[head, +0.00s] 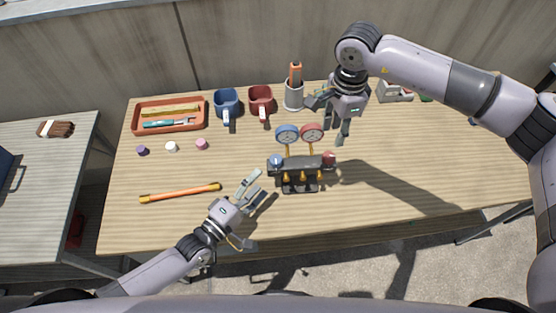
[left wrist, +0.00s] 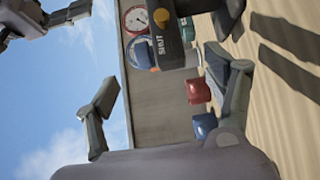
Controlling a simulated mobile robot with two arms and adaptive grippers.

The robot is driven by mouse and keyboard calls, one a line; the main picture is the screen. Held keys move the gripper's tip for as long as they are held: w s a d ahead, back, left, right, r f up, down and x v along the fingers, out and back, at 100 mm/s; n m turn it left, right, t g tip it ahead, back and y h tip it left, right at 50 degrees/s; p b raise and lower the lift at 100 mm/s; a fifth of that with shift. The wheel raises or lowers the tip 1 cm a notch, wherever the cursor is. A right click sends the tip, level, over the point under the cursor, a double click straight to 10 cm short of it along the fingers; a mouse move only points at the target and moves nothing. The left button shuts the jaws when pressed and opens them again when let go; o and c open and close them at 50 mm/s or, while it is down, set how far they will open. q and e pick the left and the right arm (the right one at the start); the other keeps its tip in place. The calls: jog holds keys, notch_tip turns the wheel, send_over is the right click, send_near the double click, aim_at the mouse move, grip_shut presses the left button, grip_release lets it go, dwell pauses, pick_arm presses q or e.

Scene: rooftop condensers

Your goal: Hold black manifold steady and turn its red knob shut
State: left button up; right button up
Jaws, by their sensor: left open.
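The black manifold (head: 301,165) stands upright on the table, with a blue gauge (head: 287,134) and a red gauge (head: 312,133) above it. Its red knob (head: 328,158) is at the right end and its blue knob (head: 276,160) at the left end. My left gripper (head: 260,183) is open and empty, just left of and in front of the manifold, apart from it. In the left wrist view the manifold (left wrist: 168,45) shows the word SHUT, beyond the open fingers. My right gripper (head: 328,122) is open, behind and above the red knob, with nothing between its fingers.
An orange tray (head: 136,119) is at back left. Small caps and an orange stick (head: 180,193) lie left. The table front right is clear.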

aim_at(279, 161)
pick_arm(q)
jog(key=x, duration=0.9)
jog(key=shift+w+d, duration=0.2)
jog(key=shift+w, duration=0.05)
jog(key=shift+c, duration=0.6)
